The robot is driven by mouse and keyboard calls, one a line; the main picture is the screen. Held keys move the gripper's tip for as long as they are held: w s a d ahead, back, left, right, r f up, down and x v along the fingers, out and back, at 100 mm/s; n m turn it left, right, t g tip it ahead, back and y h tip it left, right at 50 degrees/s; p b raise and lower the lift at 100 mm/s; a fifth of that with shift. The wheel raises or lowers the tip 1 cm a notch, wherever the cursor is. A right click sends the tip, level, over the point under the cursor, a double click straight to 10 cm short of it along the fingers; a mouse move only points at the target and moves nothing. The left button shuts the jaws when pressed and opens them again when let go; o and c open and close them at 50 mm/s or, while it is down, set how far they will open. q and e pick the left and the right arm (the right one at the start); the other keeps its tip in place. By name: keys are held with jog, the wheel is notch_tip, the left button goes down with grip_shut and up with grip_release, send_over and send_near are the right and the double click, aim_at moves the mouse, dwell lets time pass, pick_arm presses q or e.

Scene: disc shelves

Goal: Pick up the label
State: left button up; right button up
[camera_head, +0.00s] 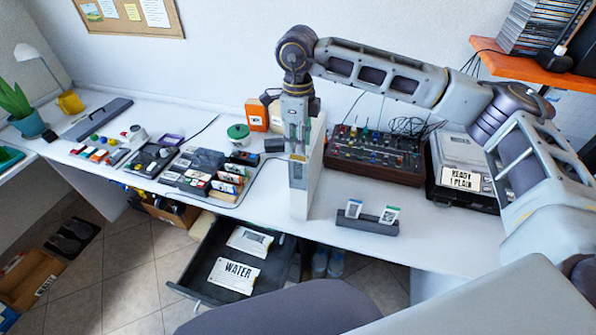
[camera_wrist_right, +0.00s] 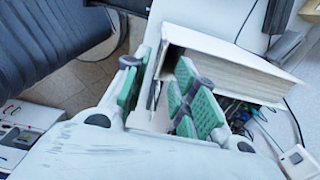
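A white upright binder-like block (camera_head: 312,170) stands on the desk, with a small pale label (camera_head: 297,172) on its narrow front face. My right gripper (camera_head: 298,152) points down at the top of this face. In the right wrist view its green-padded fingers (camera_wrist_right: 160,88) are apart, close to the white block (camera_wrist_right: 225,50), whose page edges show. A thin pale edge shows between the fingers; I cannot tell whether it is the label or whether they touch it. My left gripper is out of view.
An open drawer (camera_head: 194,264) below the desk holds white cards, one reading WATER (camera_head: 234,273). A dark stand (camera_head: 366,225) with small cards is right of the block. A mixer (camera_head: 375,153) stands behind; trays of small items (camera_head: 207,176) lie left.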

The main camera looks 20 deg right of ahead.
jog(key=shift+f, duration=0.95)
jog(key=shift+f+p, duration=0.3)
jog(key=shift+f, duration=0.35)
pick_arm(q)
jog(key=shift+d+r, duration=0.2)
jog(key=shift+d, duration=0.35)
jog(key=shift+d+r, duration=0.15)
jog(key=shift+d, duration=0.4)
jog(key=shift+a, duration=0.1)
pick_arm(e)
jog(key=shift+c, duration=0.3)
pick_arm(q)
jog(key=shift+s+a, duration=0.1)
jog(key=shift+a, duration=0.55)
pick_arm(e)
grip_shut()
